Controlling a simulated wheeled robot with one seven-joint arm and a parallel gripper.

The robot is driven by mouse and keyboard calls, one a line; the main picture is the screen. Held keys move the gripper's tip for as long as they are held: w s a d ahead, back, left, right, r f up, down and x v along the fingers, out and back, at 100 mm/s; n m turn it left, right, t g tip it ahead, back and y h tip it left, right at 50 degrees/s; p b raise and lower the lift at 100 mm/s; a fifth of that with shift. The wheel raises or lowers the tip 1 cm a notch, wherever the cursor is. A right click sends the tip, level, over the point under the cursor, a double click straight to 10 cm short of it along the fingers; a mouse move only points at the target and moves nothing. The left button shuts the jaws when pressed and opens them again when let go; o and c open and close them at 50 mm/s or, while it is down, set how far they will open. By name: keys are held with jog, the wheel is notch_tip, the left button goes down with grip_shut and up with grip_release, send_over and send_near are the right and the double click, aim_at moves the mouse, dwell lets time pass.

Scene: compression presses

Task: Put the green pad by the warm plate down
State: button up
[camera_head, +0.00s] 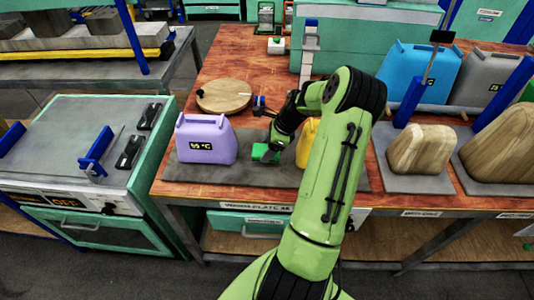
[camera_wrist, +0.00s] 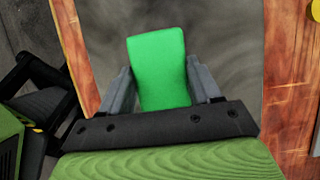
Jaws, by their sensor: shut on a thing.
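The green pad (camera_head: 264,153) is between the fingers of my gripper (camera_head: 270,148), over the dark grey warm plate (camera_head: 235,173) on the wooden table. In the wrist view the pad (camera_wrist: 158,70) shows as a bright green block with a grey finger on each side, so my gripper (camera_wrist: 160,82) is shut on it. Grey surface lies beyond the pad there. I cannot tell whether the pad touches the plate. A purple container (camera_head: 206,140) marked 55 °C stands on the plate, left of the pad. My arm partly hides a yellow container (camera_head: 307,143) to the right.
A round wooden board (camera_head: 223,95) lies behind the purple container. Blue (camera_head: 413,72) and grey (camera_head: 485,80) containers stand at the back right. A brown block (camera_head: 420,150) sits on a grey plate at right. A press bench (camera_head: 70,135) stands at left. Bare plate shows before the pad.

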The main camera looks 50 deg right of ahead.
jog(key=shift+f, duration=0.95)
jog(key=shift+f, duration=0.15)
jog(key=o, duration=1.2)
